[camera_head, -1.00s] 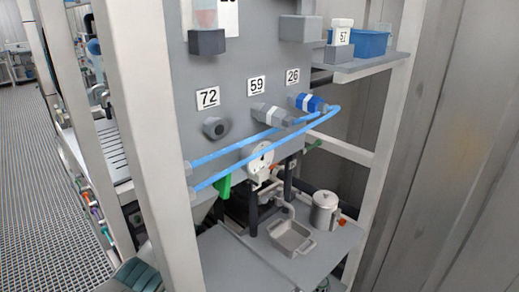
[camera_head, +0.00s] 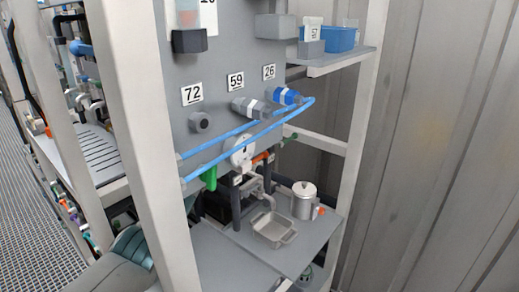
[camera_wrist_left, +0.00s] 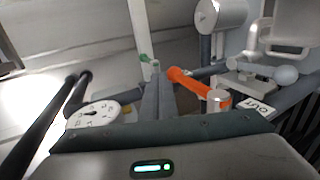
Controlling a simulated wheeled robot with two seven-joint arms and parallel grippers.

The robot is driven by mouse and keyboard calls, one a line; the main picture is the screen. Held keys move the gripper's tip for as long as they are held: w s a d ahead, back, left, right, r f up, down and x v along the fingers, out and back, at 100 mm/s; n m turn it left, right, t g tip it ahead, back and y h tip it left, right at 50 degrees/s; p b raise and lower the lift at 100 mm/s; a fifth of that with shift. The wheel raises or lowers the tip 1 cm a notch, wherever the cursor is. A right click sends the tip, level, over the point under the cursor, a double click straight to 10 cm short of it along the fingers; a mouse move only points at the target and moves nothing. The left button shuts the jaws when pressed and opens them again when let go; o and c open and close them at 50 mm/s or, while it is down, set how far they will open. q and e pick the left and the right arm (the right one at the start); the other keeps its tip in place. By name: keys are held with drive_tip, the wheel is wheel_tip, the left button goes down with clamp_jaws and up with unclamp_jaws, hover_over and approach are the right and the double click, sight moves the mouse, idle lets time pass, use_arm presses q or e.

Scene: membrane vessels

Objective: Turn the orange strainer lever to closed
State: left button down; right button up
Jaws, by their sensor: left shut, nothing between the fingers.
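The orange lever (camera_wrist_left: 188,82) shows in the left wrist view, just right of my left gripper's fingertips, ending at a metal pivot (camera_wrist_left: 218,100). In the head view a small part of the orange lever (camera_head: 262,157) shows behind the hoses, beside the white dial gauge (camera_head: 243,152). My left gripper (camera_wrist_left: 158,88) has its fingers together with nothing between them. Its tips lie close beside the lever; I cannot tell whether they touch it. I cannot clearly make out the left gripper in the head view. The right gripper is not in view.
The gauge (camera_wrist_left: 95,113) and black bars (camera_wrist_left: 55,120) are left of the fingers; an OUT tag (camera_wrist_left: 258,108) is right. Blue hoses (camera_head: 245,137) cross the panel. A metal tray (camera_head: 273,230) and lidded pot (camera_head: 304,200) stand on the lower shelf. A green handle (camera_head: 209,178) hangs below.

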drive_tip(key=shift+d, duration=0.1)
